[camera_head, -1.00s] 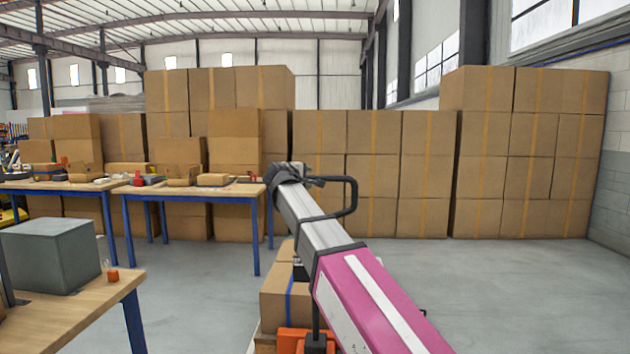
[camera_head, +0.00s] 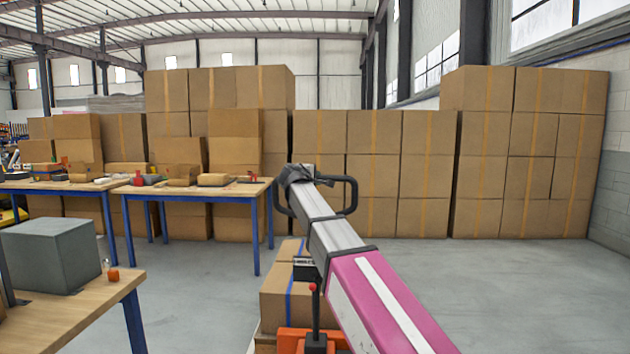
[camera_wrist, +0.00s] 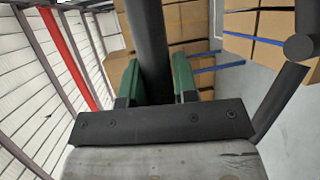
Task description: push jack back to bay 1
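The jack is partly in view, low in the head view. Its orange body (camera_head: 300,341) shows at the bottom edge, with a black lever with a red knob (camera_head: 313,288) above it. The jack's black loop handle (camera_head: 352,195) shows on both sides of the end of my arm. My gripper (camera_wrist: 158,75) has two green fingers, one on each side of a thick black handle bar (camera_wrist: 148,35) in the wrist view. They appear shut on it. The fingertips are hidden behind my arm in the head view. Bay 1 cannot be made out.
Cartons (camera_head: 285,300) with a blue strap stand just beyond the jack. A wooden table (camera_head: 110,298) with a grey box (camera_head: 50,255) is near left. Workbenches (camera_head: 215,192) stand behind, before stacked cartons (camera_head: 375,180). The floor (camera_head: 520,290) at right is clear.

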